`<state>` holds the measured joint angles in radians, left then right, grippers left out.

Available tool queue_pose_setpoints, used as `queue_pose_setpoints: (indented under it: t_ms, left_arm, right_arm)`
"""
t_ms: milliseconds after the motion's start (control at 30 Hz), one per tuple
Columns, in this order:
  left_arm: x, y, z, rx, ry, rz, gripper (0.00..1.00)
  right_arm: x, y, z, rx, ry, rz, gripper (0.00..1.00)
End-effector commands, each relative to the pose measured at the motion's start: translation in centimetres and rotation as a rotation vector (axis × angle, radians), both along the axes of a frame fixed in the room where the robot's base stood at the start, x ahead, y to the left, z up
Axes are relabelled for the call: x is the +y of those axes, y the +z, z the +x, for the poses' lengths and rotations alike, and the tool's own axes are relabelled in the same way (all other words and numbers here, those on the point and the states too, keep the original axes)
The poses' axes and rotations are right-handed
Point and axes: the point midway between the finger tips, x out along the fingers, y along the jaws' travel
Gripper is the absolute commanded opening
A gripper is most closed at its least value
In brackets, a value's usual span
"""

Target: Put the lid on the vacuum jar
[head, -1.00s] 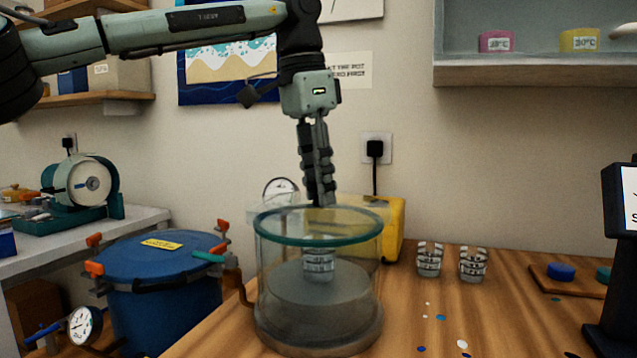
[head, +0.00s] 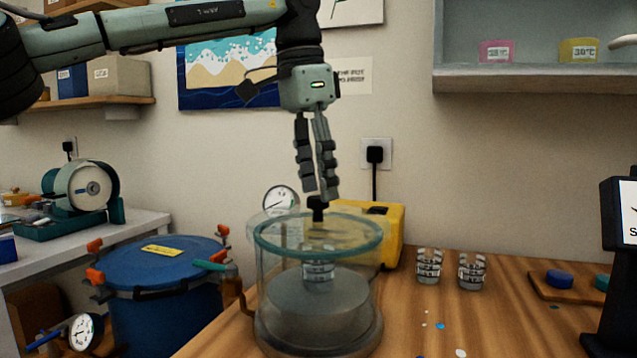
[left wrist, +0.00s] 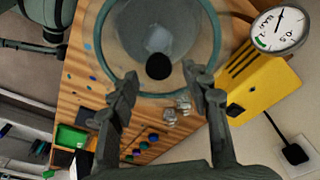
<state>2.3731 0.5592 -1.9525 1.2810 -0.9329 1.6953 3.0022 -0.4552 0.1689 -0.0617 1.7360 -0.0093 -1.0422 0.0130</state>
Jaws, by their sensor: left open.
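The clear vacuum jar (head: 268,290) stands on the wooden table with a grey block inside and a marked cup (head: 318,268) on it. A teal ring (head: 372,250) runs around its top. The lid is clear and hard to make out; its black knob (head: 317,203) stands up over the jar mouth. I cannot tell whether the lid sits flush all round. My left gripper (head: 319,191) is open and empty, its fingertips just above the knob. In the left wrist view the knob (left wrist: 158,66) lies between the open fingertips (left wrist: 160,80). My right gripper is not in view.
A yellow pump (head: 395,232) with a gauge (head: 281,199) stands close behind the jar. A blue pot (head: 165,315) with clamps is at left. Two marked cups (head: 429,266) (head: 472,272) and a dark stand (head: 612,270) are at right. The front right tabletop is mostly clear.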

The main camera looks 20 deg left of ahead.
Motion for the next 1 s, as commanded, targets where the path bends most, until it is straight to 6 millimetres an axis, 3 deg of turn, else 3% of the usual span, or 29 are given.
queue_pose_setpoints:
  t_ms: [200,433,633,1000]
  left_arm:
    - [0.5,5.6,-0.5,-0.008,0.001,-0.004,0.48]
    - [0.9,9.5,-0.9,-0.006,0.000,-0.003,0.48]
    - [1.1,10.6,-1.1,-0.004,-0.001,-0.001,0.48]
    - [1.1,10.7,-1.1,-0.004,-0.001,-0.001,0.48]
  right_arm:
    - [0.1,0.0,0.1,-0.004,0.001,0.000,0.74]
    - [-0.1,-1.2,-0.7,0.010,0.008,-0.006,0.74]
    - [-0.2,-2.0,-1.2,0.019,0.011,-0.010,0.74]
    - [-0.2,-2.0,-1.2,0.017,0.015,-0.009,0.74]
